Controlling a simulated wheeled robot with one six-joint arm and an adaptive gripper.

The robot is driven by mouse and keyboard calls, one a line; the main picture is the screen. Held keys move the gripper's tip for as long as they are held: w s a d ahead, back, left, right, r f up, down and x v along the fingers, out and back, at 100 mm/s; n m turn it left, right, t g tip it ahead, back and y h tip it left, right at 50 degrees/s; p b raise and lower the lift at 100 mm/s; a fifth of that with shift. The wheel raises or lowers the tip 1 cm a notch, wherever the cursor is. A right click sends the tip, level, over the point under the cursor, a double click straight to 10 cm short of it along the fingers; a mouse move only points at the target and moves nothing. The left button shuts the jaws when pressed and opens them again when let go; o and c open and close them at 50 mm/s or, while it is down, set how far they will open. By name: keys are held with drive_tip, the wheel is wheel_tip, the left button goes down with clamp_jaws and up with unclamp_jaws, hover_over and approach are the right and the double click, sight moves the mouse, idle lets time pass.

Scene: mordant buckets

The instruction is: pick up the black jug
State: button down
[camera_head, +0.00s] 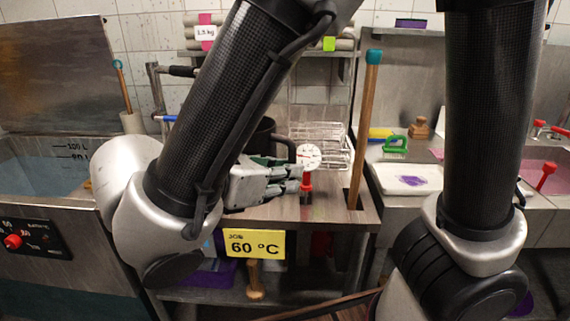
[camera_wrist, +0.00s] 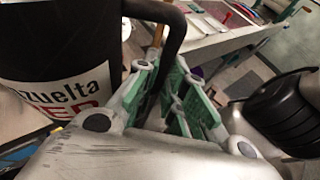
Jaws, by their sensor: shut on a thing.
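The black jug (camera_head: 264,136) is mostly hidden behind my arm in the head view. In the wrist view the jug (camera_wrist: 60,38) fills the left side, upright, with a white label bearing black and red lettering. Its black handle (camera_wrist: 172,28) curves down between my fingers. My gripper (camera_head: 288,180) is at the handle side of the jug, low over the wooden top. In the wrist view my gripper (camera_wrist: 168,88) has its green-padded fingers closed around the handle. Whether the jug's base touches the surface is hidden.
A dial thermometer (camera_head: 309,157) with a red grip stands close right of my fingers. A teal-capped wooden pole (camera_head: 366,120) rises at the worktop's right edge, with a wire rack (camera_head: 328,143) behind. A water tub (camera_head: 45,165) is left. A white tray (camera_head: 390,180) lies right.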

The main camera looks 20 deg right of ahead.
drive_tip(key=s+a, duration=0.2)
drive_tip(key=s, duration=0.4)
idle(0.3)
drive_tip(key=shift+a, duration=0.1)
